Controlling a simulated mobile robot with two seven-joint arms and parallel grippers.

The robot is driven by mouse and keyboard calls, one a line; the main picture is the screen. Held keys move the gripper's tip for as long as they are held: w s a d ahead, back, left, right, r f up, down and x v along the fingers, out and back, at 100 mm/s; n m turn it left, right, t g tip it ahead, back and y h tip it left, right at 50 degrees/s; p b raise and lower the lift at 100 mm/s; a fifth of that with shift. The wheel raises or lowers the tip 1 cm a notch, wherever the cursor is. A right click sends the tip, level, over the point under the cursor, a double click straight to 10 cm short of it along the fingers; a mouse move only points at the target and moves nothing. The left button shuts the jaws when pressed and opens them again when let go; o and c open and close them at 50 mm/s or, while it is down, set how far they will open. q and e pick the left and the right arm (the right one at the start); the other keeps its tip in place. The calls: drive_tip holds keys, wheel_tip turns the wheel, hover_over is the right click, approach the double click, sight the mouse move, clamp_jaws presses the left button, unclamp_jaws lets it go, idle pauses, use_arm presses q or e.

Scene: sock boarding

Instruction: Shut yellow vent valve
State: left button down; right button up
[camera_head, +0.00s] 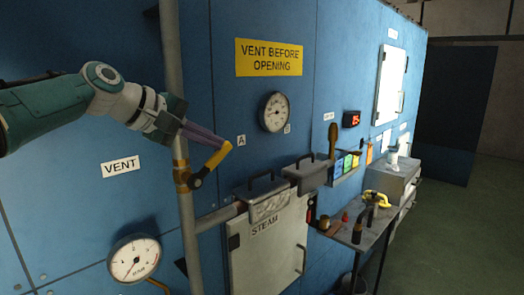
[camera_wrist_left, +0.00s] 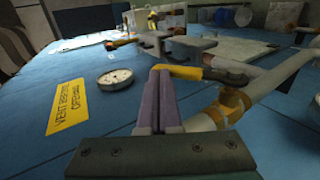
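The yellow vent valve handle (camera_head: 214,159) sticks out up and to the right from a brass valve body (camera_head: 184,179) on the vertical grey pipe. It stands at an angle to the pipe, not in line with it. My left gripper (camera_head: 221,142) has its purple fingers at the outer end of the handle. In the left wrist view the fingers (camera_wrist_left: 158,76) lie together with no clear gap, and the yellow handle (camera_wrist_left: 184,72) shows just beyond their tips. Whether they touch it I cannot tell. My right gripper is not in view.
A yellow sign (camera_head: 268,58) and another gauge (camera_head: 274,112) are on the blue wall. A STEAM door (camera_head: 268,252) and a cluttered side table (camera_head: 350,235) are to the right.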

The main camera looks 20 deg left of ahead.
use_arm(q)
drive_tip(key=shift+w+d+f, duration=0.1)
drive_tip(key=shift+w+f, duration=0.15)
drive_tip(key=shift+w, duration=0.05)
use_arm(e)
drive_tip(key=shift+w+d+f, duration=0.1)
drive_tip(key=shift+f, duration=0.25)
